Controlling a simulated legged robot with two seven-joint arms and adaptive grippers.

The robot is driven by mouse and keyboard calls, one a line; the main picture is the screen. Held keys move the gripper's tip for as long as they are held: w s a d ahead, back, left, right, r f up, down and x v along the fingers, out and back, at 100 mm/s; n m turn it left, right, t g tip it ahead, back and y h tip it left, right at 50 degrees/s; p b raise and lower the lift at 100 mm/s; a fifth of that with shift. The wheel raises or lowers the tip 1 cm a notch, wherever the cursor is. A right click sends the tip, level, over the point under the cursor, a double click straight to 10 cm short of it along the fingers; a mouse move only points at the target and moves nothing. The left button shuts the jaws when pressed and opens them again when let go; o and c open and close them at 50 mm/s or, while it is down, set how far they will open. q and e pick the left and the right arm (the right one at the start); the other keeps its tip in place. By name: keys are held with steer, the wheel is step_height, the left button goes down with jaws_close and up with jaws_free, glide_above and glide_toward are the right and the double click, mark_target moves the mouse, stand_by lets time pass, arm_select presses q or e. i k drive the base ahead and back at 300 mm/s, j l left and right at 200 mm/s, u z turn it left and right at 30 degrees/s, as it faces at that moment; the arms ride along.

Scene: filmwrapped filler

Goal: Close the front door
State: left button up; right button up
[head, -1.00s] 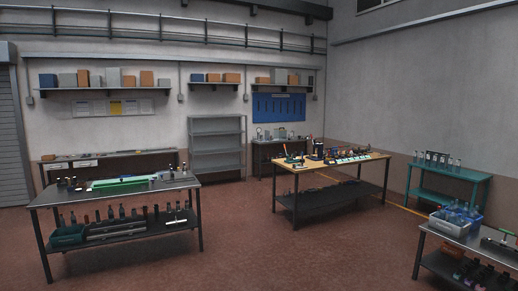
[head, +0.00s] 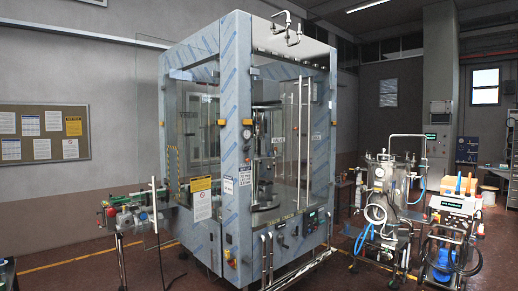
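A tall filling machine (head: 237,150) stands in the middle of the head view, its metal frame covered in blue-striped film. Its right-hand face has clear door panels (head: 280,150) with upright bar handles (head: 299,145). Its left-hand face also has clear panels (head: 198,130), with a yellow-topped notice (head: 201,198) low on it. Thin edges at the far left suggest a clear panel standing out from the machine, but I cannot tell for sure. Which face is the front, and whether its door is ajar, is unclear. Neither of my grippers is in view.
A conveyor with a motor (head: 130,218) juts out at the machine's left. Chrome rails (head: 300,270) run low along its right-hand face. A steel vessel cart (head: 385,200) and a hose-draped control cart (head: 455,225) stand at the right. A notice board (head: 44,133) hangs on the left wall.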

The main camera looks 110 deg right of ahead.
mark_target(202, 200)
steer(key=l+z, duration=0.25)
steer(key=z, duration=0.2)
steer(key=k+l+z, duration=0.1)
steer(key=l+z, duration=0.15)
steer(key=z, duration=0.15)
steer(key=l+z, duration=0.2)
steer(key=z, duration=0.25)
steer(key=i+l+z, duration=0.1)
steer(key=l+z, duration=0.15)
steer(key=z, duration=0.2)
steer(key=l+z, duration=0.2)
steer(key=z, duration=0.2)
steer(key=i+l+z, duration=0.35)
steer(key=i+l, duration=0.25)
steer(key=l, duration=0.15)
steer(key=i+l+z, duration=0.35)
steer(key=i+l, duration=0.25)
steer(key=i, duration=0.05)
